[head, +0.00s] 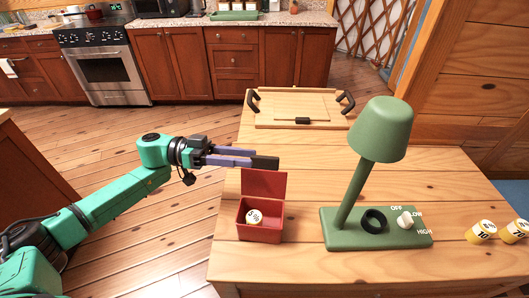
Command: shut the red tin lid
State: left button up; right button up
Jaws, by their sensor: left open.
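A small red tin (260,232) stands on the wooden table, left of the green lamp. Its red lid (264,184) stands upright at the tin's back edge, so the tin is open. A white and yellow round piece with dark marks (254,216) lies inside it. My left gripper (262,161) reaches in from the left, with its fingertips just above and behind the top of the lid. It is open and holds nothing that I can see. I cannot tell whether a fingertip touches the lid. My right gripper is not in view.
A green lamp (382,130) with a dial base stands right of the tin. A wooden tray (272,106) with black handles lies at the back of the table. Yellow and white pieces (481,232) sit at the right edge. The table front is clear.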

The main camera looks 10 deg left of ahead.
aim_at(265, 156)
pick_arm(q)
jog(key=d, duration=0.5)
jog(key=shift+w+d+p, duration=0.25)
jog(key=shift+w+p, duration=0.05)
jog(key=shift+p, duration=0.1)
jog(key=shift+a, duration=0.1)
grip_shut()
dwell(0.8)
